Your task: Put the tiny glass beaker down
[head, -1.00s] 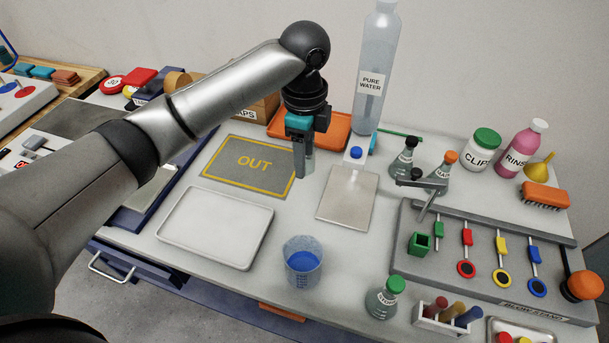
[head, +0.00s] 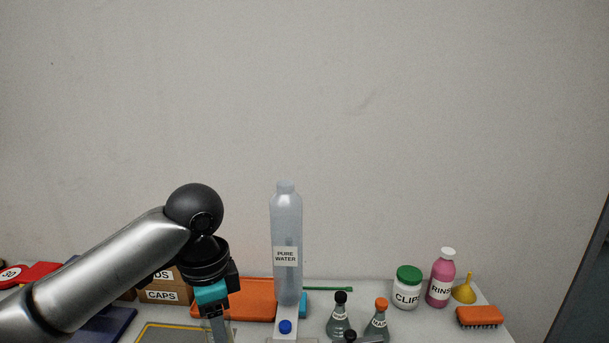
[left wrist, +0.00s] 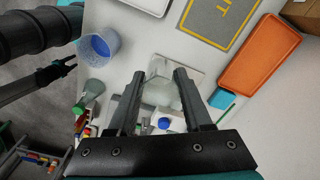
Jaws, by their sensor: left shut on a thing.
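The tiny glass beaker (left wrist: 158,88) is clear and sits between the two fingers of my left gripper (left wrist: 157,80) in the left wrist view. The gripper is shut on it. In that view the beaker overlaps the pale square plate (left wrist: 194,70); I cannot tell its height above it. In the head view my left gripper (head: 217,328) is at the bottom edge, left of the PURE WATER bottle (head: 286,225), and the beaker is mostly cut off. A dark pronged end (left wrist: 62,68), probably my right gripper, shows at the left of the wrist view; its opening is unclear.
The grey OUT mat (left wrist: 215,20) and orange tray (left wrist: 257,55) lie to the right in the wrist view. A larger beaker of blue liquid (left wrist: 98,45) and a green-capped flask (left wrist: 90,90) stand left.

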